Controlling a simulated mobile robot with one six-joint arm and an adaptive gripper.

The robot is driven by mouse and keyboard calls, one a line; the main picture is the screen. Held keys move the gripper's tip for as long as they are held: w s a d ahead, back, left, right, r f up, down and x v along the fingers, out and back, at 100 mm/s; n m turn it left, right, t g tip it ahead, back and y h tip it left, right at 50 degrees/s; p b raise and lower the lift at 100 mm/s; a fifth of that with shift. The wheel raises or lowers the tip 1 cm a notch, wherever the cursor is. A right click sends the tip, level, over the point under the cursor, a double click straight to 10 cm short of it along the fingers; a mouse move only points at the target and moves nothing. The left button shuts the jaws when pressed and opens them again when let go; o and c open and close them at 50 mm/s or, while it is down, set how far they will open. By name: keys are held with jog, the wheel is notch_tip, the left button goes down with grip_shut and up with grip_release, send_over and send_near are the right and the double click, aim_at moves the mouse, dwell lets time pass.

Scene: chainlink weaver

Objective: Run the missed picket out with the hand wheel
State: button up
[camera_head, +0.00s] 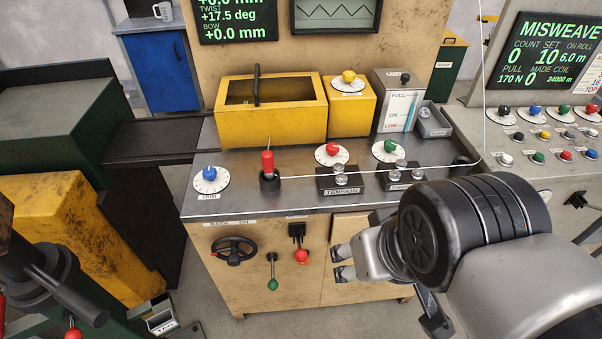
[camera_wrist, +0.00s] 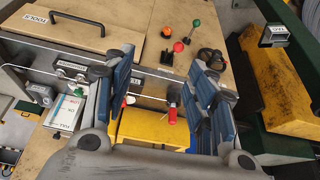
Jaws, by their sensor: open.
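The black hand wheel (camera_head: 234,250) is on the front of the tan cabinet (camera_head: 280,290), at its left, below a small label strip. It also shows in the wrist view (camera_wrist: 211,58), just beyond the right finger, which partly overlaps it. My gripper (camera_head: 338,262) is in front of the cabinet, to the right of the wheel and clear of it. In the wrist view its two blue-padded fingers (camera_wrist: 160,75) are wide apart with nothing held between them. I cannot make out the missed picket in either view.
A green-knobbed lever (camera_head: 272,284) and a red-knobbed lever (camera_head: 301,256) stick out between the wheel and my gripper. A wire crosses the metal top past the tension blocks (camera_head: 341,181) to a red-handled part (camera_head: 267,163). A screen (camera_head: 550,55) reads MISWEAVE.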

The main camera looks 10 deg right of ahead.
aim_at(234, 264)
jog(key=w+a+f+n+h+p, duration=0.5)
jog(key=w+a+f+n+h, duration=0.8)
jog(key=n, duration=0.3)
jog(key=s+a+f+n+t+y+p, duration=0.1)
jog(key=s+a+f+n+t+y, duration=0.25)
jog(key=f+n, duration=0.35)
jog(key=s+a+f+n+t+y+p, duration=0.15)
jog(key=a+f+n+t+y, duration=0.35)
jog(key=f, duration=0.5)
jog(key=s+a+f+n+t+y+p, duration=0.1)
jog(key=s+a+f+n+t+y, duration=0.3)
jog(key=f+n, duration=0.35)
jog(key=shift+m+t, duration=0.45)
jog(key=w+b, duration=0.1)
jog(key=w, duration=0.8)
jog(key=w+b, duration=0.1)
jog(key=w, duration=0.8)
jog(key=shift+w+d+f, duration=0.1)
jog(key=shift+w+f, duration=0.05)
jog(key=shift+f, duration=0.05)
grip_shut()
